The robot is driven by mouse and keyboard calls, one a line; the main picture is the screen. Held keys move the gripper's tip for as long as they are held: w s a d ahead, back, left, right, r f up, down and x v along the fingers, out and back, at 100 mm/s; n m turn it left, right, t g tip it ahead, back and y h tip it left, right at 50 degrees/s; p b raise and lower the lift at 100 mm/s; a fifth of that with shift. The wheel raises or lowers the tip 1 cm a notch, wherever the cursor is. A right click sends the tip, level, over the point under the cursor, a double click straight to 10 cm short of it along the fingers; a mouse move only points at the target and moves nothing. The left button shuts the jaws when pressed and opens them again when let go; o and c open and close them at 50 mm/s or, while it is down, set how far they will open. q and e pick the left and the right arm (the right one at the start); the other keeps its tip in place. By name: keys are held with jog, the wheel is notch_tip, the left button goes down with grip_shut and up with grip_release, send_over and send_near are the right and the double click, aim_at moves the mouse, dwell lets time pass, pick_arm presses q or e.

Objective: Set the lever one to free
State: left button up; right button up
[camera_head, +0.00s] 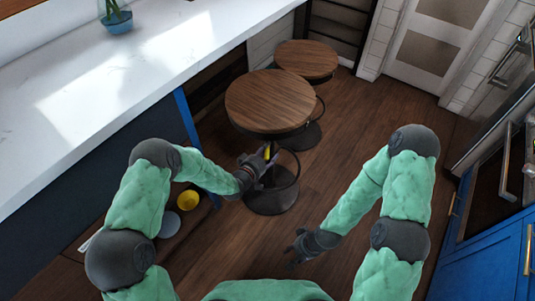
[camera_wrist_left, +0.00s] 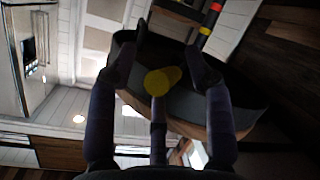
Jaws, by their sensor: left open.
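A yellow rounded piece (camera_wrist_left: 163,80), perhaps the lever's knob, shows between my left fingers in the left wrist view, in front of a dark surface. Whether the fingers touch it is unclear. In the head view a small yellow piece (camera_head: 267,152) shows at my left gripper (camera_head: 264,161), just below the near stool's round wooden seat (camera_head: 269,101). The left fingers (camera_wrist_left: 168,55) are spread open. My right gripper (camera_head: 293,250) hangs over the floor with its fingers apart and empty. No lever markings are readable.
A second wooden stool (camera_head: 306,58) stands behind the near one. A white counter (camera_head: 110,75) runs along the left. A yellow bowl (camera_head: 187,200) and a grey round item (camera_head: 169,224) lie low at left. A dark bar with red and yellow bands (camera_wrist_left: 210,20) shows in the wrist view.

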pick_arm(q)
grip_shut()
jog(key=f+t+b, duration=0.1)
jog(key=f, duration=0.1)
jog(key=w+f+m+t+h+b, duration=0.1)
jog(key=f+t+b, duration=0.1)
jog(key=f, duration=0.1)
jog(key=shift+w+f+m+t+h, duration=0.15)
jog(key=shift+f+m+t+h, duration=0.15)
jog(key=shift+m, duration=0.1)
dwell(0.5)
